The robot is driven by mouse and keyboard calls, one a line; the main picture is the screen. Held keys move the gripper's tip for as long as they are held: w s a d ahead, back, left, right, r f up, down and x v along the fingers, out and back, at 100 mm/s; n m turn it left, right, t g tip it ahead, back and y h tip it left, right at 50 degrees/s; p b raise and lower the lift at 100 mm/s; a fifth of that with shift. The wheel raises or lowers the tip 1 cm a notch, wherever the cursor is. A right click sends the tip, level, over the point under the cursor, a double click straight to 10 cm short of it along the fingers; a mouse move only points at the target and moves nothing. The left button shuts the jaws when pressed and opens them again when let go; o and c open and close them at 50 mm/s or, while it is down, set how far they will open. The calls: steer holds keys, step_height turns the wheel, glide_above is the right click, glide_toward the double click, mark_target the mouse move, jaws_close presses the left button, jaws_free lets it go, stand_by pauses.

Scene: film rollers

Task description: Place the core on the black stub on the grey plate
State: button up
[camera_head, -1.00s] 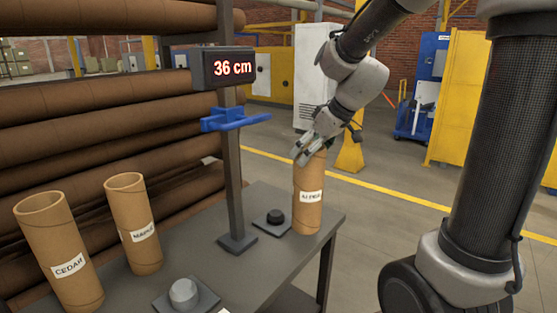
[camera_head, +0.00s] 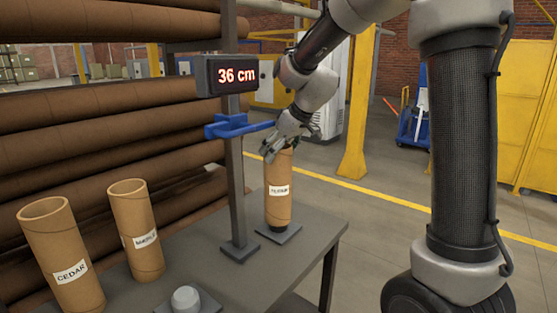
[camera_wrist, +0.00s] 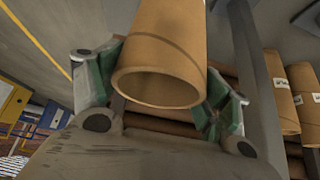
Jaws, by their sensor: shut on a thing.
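The brown cardboard core (camera_head: 278,203) with a white label is upright at the right of the table, over the grey plate (camera_head: 290,236). A dark bit of the black stub (camera_head: 276,228) shows just under its lower end. I cannot tell whether the core reaches down around the stub. My gripper (camera_head: 280,146) is shut on the core's upper end. In the wrist view the core (camera_wrist: 170,45) sits between my gripper's green-padded fingers (camera_wrist: 160,92), its open end facing the camera.
Two other cores, CEDAR (camera_head: 62,255) and one with a blurred label (camera_head: 135,230), stand at the left. A grey plate with a light stub (camera_head: 186,299) is at the front. A post with a "36 cm" display (camera_head: 230,75) and blue bracket (camera_head: 235,126) stands close left of the held core.

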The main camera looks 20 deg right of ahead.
steer(key=shift+d+f, duration=0.1)
steer(key=shift+f, duration=1.4)
steer(key=o, duration=1.6)
steer(key=shift+f, duration=0.15)
steer(key=shift+s+r, duration=0.15)
steer(key=shift+r, duration=0.25)
steer(key=v, duration=1.2)
steer(key=s+d+f+m+h, duration=0.1)
steer(key=s+d+m, duration=0.1)
steer(key=s, duration=0.7)
steer(key=s+d+f+m+g+h, duration=0.1)
steer(key=s+d, duration=0.4)
steer(key=s, duration=0.5)
steer(key=s+d+f+m+h, duration=0.1)
steer(key=s+d+f+m, duration=0.2)
steer(key=s, duration=0.6)
steer(key=shift+s+d+m+h, duration=0.2)
steer(key=shift+d+m+h, duration=0.15)
steer(key=shift+d, duration=0.25)
